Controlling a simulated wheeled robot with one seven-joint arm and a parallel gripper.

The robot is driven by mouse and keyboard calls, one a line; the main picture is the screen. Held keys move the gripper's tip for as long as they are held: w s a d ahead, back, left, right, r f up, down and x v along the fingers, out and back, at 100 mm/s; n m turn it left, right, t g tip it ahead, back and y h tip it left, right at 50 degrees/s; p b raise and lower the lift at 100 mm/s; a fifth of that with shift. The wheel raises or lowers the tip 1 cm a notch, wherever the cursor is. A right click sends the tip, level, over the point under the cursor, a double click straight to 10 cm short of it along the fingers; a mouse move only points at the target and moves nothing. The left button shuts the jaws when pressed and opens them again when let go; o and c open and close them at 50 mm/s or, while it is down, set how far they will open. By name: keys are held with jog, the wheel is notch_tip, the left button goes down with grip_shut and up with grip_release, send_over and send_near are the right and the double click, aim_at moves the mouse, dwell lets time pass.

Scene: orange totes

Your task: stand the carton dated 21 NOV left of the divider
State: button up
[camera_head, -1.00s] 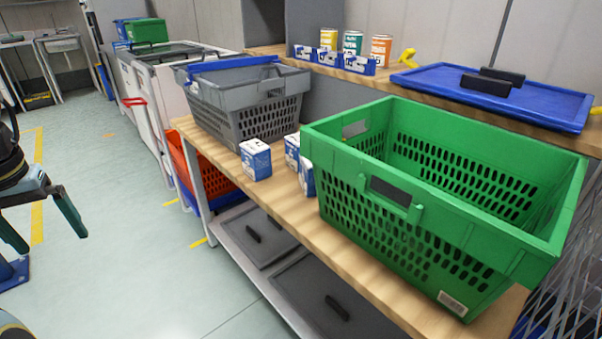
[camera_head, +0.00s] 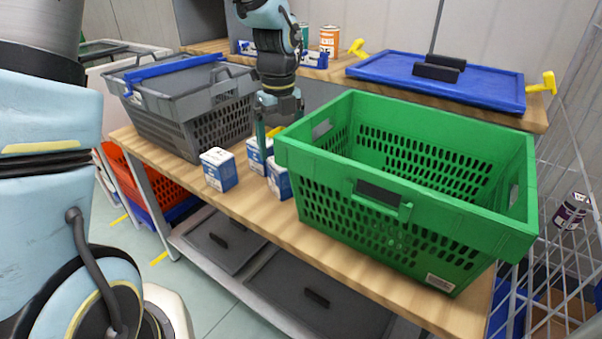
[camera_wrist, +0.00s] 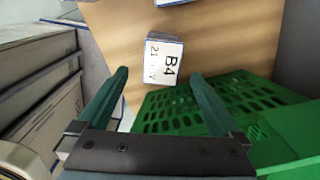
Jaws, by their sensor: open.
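Three white-and-blue cartons stand on the wooden bench: a front left one (camera_head: 218,170), a rear one (camera_head: 257,154) and one beside the green crate (camera_head: 279,179). In the wrist view a carton top (camera_wrist: 163,61) reads B4 and 21 NOV. I cannot tell for certain which bench carton that is. My gripper (camera_wrist: 160,76) is open and empty, its two green fingers pointing toward that carton, which shows beyond the fingertips. In the head view my gripper (camera_head: 265,135) hangs over the rear carton, partly hidden. I cannot make out a divider.
The green crate (camera_head: 405,205) stands close right of the cartons; a grey crate (camera_head: 190,118) with a blue bar is behind left. A blue lid (camera_head: 440,86) and cans (camera_head: 330,40) are on the rear shelf. Bare bench (camera_head: 255,212) lies in front.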

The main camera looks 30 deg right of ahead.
aim_at(283, 179)
jog(key=f, duration=0.4)
jog(key=shift+s+d+f, duration=0.15)
jog(key=shift+d+f, duration=0.1)
jog(key=shift+f, duration=0.1)
jog(key=shift+w+a+f+p, duration=0.15)
jog(key=shift+f+p, duration=0.1)
jog(key=shift+f, duration=1.3)
jog(key=shift+w+f+p, duration=0.15)
jog(key=shift+f+p, duration=0.1)
jog(key=shift+f, duration=1.25)
grip_shut()
